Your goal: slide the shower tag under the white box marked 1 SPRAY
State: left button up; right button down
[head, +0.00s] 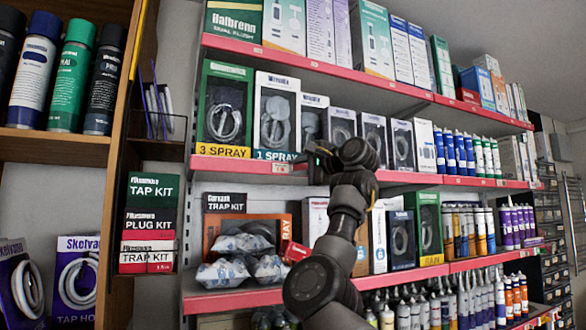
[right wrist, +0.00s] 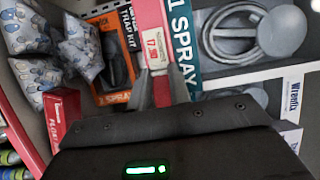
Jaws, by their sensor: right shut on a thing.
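The white box marked 1 SPRAY (head: 276,115) stands on the middle shelf, right of the green 3 SPRAY box. Its blue 1 SPRAY band also shows sideways in the right wrist view (right wrist: 184,45). My right gripper (right wrist: 158,72) is shut on a small white tag with red print (right wrist: 155,50), at the red shelf rail just below that box. In the head view the tag (head: 283,167) shows against the rail, with my right gripper (head: 304,162) at its right. I cannot tell whether the tag touches the rail. My left gripper is not in view.
The red shelf rail (head: 225,163) runs below the shower boxes. The green 3 SPRAY box (head: 226,105) is close on the left. Below, a trap kit box (head: 228,203), patterned bags (head: 222,273) and a red box (head: 294,252) stand near my right arm.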

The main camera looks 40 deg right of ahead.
jog(key=shift+d, duration=0.15)
jog(key=c, duration=1.3)
grip_release()
jog(key=shift+c, duration=0.2)
jog(key=shift+o, duration=0.3)
jog(key=shift+s, duration=0.1)
jog(key=shift+s+f+b, duration=0.2)
jog(key=shift+s+b, duration=0.15)
jog(key=shift+b, duration=0.1)
jog(key=s+b, duration=0.5)
jog(key=s, duration=0.5)
jog(key=shift+d+r, duration=0.15)
jog(key=shift+d, duration=0.15)
